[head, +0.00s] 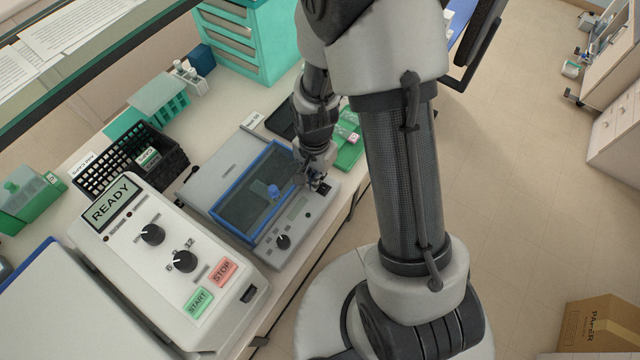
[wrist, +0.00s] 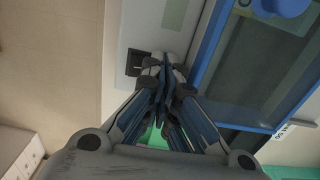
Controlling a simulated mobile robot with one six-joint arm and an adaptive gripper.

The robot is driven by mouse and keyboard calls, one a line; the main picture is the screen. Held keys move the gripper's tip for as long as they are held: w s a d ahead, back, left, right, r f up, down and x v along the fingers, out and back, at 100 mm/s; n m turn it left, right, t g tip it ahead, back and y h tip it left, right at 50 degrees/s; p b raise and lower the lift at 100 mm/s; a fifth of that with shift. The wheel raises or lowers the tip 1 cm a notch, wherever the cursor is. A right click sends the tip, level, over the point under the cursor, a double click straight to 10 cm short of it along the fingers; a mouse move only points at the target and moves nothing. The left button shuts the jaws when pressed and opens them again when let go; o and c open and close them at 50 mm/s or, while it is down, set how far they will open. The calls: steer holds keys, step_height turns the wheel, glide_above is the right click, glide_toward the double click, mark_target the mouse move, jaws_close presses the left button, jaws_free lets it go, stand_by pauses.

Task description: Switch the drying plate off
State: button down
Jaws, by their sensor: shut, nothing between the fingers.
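The drying plate (head: 226,168) is a grey box with a blue-framed dark window on the bench in the head view. Its front panel has a black knob (head: 283,241), a small display and a black rocker switch (head: 323,188) at the right end. The switch also shows in the wrist view (wrist: 136,63), just left of my fingertips; its rocker position is too small to tell. My gripper (wrist: 165,62) is shut and empty, pointing at the panel beside the switch. In the head view my gripper (head: 316,182) is right at the switch; I cannot tell whether it touches.
A white machine (head: 160,270) with a READY screen and START and STOP buttons stands to the left. A black rack (head: 110,172) and teal racks are behind. A green tray (head: 350,150) lies beyond my gripper. The floor right of the bench is open.

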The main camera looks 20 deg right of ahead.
steer(key=shift+r+p, duration=2.7)
steer(key=shift+r, duration=0.85)
steer(key=s+r+n+t+b, duration=0.1)
steer(key=s+r+n+b, duration=0.15)
steer(key=r, duration=0.45)
steer(key=s+r+n+t+b, duration=0.2)
steer(key=r+n, duration=0.1)
steer(key=r, duration=0.4)
steer(key=s+r+n+t+b, duration=0.1)
steer(key=s+r+n+b, duration=0.2)
steer(key=s, duration=0.7)
steer(key=shift+s+r+n+t+b, duration=0.25)
steer(key=shift+r+n+t+b, duration=0.1)
steer(key=shift+r+n, duration=0.75)
